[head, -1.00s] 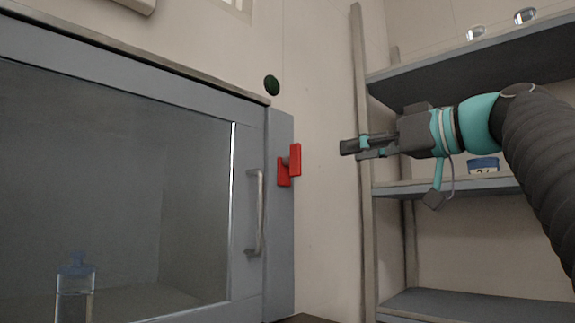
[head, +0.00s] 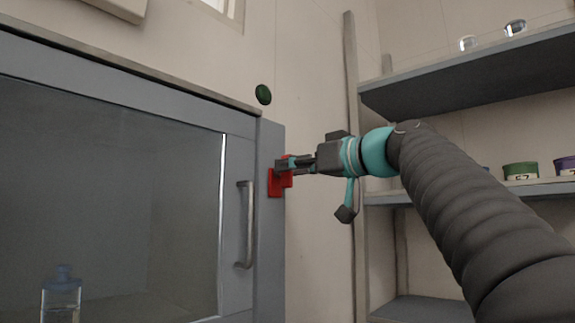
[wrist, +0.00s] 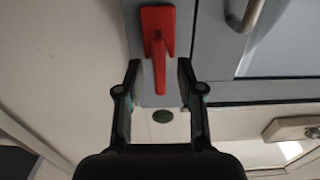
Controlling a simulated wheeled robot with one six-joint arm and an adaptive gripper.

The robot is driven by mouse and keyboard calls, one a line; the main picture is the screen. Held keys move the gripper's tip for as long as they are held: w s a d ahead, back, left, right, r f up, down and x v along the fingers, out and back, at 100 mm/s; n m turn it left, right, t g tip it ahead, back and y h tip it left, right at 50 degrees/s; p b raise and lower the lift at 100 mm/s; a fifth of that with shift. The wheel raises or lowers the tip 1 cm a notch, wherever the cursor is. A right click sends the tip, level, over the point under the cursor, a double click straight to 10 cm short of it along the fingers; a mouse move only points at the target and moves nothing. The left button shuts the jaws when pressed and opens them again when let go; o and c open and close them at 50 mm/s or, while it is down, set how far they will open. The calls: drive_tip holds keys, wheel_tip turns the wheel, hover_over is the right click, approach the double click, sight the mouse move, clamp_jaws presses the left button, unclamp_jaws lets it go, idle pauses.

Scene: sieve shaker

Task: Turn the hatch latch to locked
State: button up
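The red hatch latch (head: 275,184) is on the grey frame at the right edge of the hatch (head: 236,150). In the wrist view the latch (wrist: 157,35) shows a wide red base plate and a narrower handle pointing down the picture. My gripper (head: 282,165) is at the latch in the head view and covers part of it. In the wrist view my gripper (wrist: 157,75) is open, with one finger on each side of the handle's end. I see gaps between the handle and both fingers.
A metal door handle (head: 245,225) is left of the latch. A green round knob (head: 263,94) is above it. A shelf rack (head: 460,85) with jars stands at the right. A bottle (head: 61,296) shows at the lower left behind the glass.

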drive_tip(key=shift+x, duration=0.9)
clamp_jaws()
